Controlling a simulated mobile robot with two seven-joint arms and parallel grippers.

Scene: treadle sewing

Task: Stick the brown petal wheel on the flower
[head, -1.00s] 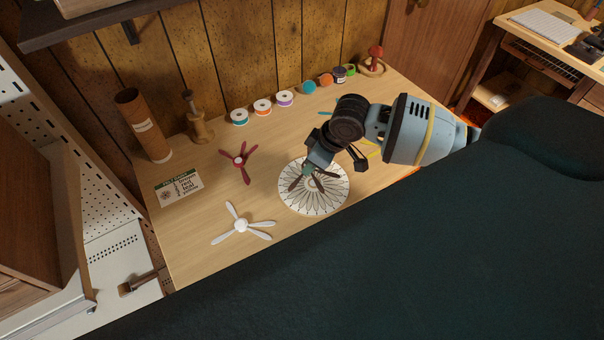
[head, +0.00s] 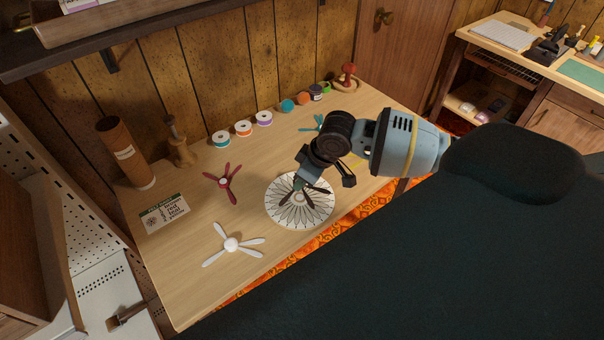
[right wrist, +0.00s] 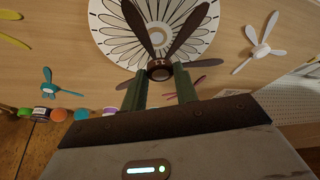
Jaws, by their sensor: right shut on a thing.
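The brown petal wheel (right wrist: 159,70) is in my right gripper (head: 299,184), whose fingers are shut on it near its dark hub. In the head view, two dark petals (head: 319,189) show beside the fingers. The flower (head: 301,218) is a round white disc with dark petal outlines, lying flat on the table. The wheel is over the flower's far half in the head view. In the right wrist view, the flower (right wrist: 110,38) is behind the wheel's long petals. I cannot tell whether the wheel touches the disc. My left gripper is not in view.
A white wheel (head: 231,244), a red wheel (head: 223,182) and a teal wheel (head: 316,123) lie on the table (head: 180,285). A printed card (head: 164,212), a brown tube (head: 125,152), a wooden stand (head: 179,146) and several spools (head: 243,128) line the left and back.

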